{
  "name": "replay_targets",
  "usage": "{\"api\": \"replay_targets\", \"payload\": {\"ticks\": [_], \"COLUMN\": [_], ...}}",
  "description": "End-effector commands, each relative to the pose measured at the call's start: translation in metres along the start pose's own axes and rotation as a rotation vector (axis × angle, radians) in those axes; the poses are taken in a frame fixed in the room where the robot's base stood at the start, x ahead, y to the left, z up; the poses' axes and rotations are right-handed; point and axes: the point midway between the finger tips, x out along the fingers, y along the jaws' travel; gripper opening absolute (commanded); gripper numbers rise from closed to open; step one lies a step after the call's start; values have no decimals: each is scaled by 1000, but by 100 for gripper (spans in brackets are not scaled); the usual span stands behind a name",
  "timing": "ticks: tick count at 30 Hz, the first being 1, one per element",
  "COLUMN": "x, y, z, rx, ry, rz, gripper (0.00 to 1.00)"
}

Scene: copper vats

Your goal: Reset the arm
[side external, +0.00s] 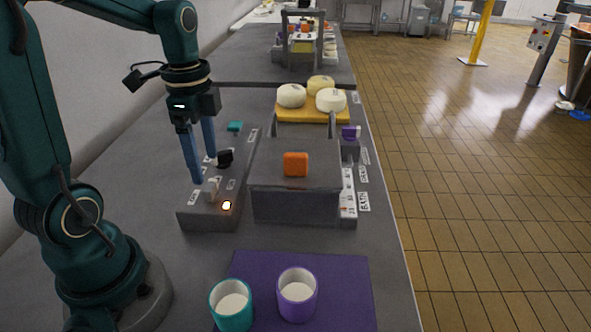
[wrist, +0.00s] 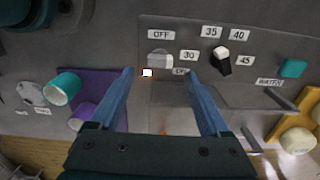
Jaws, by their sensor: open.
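My gripper (side external: 204,168) is open, with its two blue fingers hanging over the grey control panel (side external: 190,219). In the wrist view, my gripper (wrist: 160,72) has nothing between its fingers. The panel's pale switch (side external: 211,188) is just below the fingers, and the pale switch (wrist: 160,59) also shows between the fingertips, by the OFF label. A small light (side external: 227,205) glows beside it. A black knob (side external: 224,158) with a white top sits farther back; in the wrist view the knob (wrist: 222,62) is among labels 30 to 45. I cannot tell whether a finger touches the panel.
A grey box (side external: 296,207) with an orange block (side external: 296,164) on top stands to the right. A purple mat (side external: 345,285) with a teal cup (side external: 231,306) and purple cup (side external: 297,296) is in front. Behind are cheeses (side external: 291,96) on a yellow board (side external: 312,116) and a teal block (side external: 235,127).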

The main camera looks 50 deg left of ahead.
Motion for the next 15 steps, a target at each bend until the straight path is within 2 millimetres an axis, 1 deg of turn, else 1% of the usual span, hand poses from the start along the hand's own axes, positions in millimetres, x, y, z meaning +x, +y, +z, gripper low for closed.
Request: {"api": "replay_targets", "payload": {"ticks": [7,10,13,15], "x": [0,-8,-21,-30], "y": [0,3,15,30], "z": [-1,-9,-21,-30], "rx": [4,42,110,121], "ry": [0,10,30,58], "rz": [0,-34,-93,-147], "gripper": [80,80,80,80]}}
